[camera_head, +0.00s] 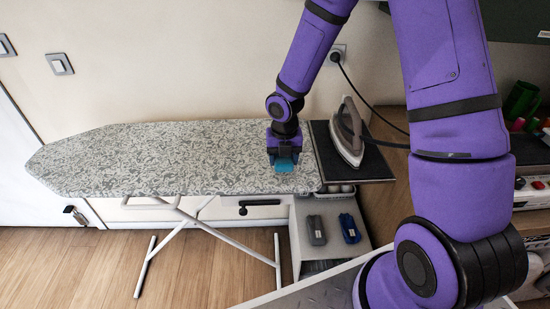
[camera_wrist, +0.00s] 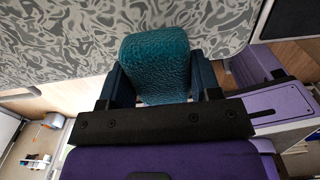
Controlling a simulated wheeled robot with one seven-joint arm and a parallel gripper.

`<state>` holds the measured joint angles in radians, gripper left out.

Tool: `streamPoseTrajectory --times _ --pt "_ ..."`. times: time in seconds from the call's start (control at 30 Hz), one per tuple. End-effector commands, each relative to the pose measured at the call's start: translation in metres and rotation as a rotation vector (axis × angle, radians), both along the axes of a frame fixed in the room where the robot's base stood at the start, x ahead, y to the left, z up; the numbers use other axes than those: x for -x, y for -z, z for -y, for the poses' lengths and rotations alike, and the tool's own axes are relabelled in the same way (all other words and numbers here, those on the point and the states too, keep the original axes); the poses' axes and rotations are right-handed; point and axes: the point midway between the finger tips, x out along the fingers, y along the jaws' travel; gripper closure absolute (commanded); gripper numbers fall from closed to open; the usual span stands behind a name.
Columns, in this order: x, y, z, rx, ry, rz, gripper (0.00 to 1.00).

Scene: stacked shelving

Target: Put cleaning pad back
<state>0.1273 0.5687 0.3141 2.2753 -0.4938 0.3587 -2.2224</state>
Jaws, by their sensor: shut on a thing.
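The cleaning pad, a teal textured block, is between the fingers of my gripper (camera_head: 284,158). I cannot tell whether the pad touches the board. Its lower end is hidden by the gripper.
An iron (camera_head: 348,132) stands on a dark plate (camera_head: 376,166) right of the ironing board (camera_head: 130,160). Below, an open drawer or shelf (camera_head: 368,232) holds a grey block (camera_head: 316,230) and a dark-blue block (camera_head: 349,228). A cord runs from the wall socket (camera_head: 337,55). The board's left side is clear.

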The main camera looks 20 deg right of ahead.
Motion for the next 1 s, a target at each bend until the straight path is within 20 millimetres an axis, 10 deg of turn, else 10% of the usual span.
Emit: streamPoseTrajectory --times 0.3,1.0 --pt "-0.047 0.005 -0.007 0.0 0.0 0.0 0.65" --pt "-0.049 0.041 -0.007 0.0 0.001 0.0 0.65"
